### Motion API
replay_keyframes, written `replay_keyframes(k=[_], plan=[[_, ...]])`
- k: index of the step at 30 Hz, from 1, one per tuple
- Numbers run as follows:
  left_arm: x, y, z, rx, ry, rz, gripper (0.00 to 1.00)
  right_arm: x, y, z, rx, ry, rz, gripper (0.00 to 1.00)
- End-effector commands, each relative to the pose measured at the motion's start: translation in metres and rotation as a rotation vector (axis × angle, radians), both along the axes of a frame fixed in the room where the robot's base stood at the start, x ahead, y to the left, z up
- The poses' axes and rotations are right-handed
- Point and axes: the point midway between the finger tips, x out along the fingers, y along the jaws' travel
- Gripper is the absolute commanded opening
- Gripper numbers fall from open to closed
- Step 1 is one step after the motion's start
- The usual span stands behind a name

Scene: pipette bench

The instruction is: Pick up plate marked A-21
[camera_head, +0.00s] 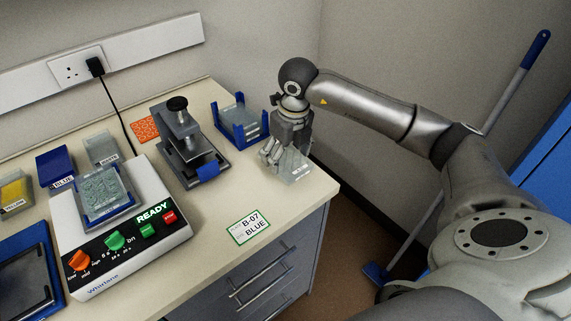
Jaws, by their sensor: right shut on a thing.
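My right gripper (281,153) points down at the right end of the bench, with its fingers shut on a clear plate (295,168). The plate is at the bench top near the right edge; I cannot tell whether it is lifted. Its marking is too small to read, so I cannot confirm A-21. Another clear plate (239,119) sits in a blue holder (262,138) just left of the gripper. A further plate (102,190) with a patterned top rests on the white mixer (153,190). My left gripper is not in view.
A grey press (178,140) with a black knob stands behind the mixer. A card (248,227) reading B-07 BLUE lies at the bench front. Yellow (14,192), blue (56,166) and white (101,147) labelled boxes stand at left.

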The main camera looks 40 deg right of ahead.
Motion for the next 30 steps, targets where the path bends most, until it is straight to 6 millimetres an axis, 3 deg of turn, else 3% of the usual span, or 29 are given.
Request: replay_keyframes(k=[6, 15, 21, 30], plan=[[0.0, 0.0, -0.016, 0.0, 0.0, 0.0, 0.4, -0.043, 0.016, 0.049, -0.005, -0.005, 0.006, 0.52], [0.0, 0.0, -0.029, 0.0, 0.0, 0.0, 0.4, -0.1, 0.038, 0.075, -0.004, -0.002, 0.004, 0.52], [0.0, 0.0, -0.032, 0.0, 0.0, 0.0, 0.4, -0.118, 0.045, 0.085, -0.002, 0.0, 0.002, 0.52], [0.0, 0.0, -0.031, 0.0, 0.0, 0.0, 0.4, -0.122, 0.047, 0.087, -0.002, 0.001, 0.0, 0.52]])
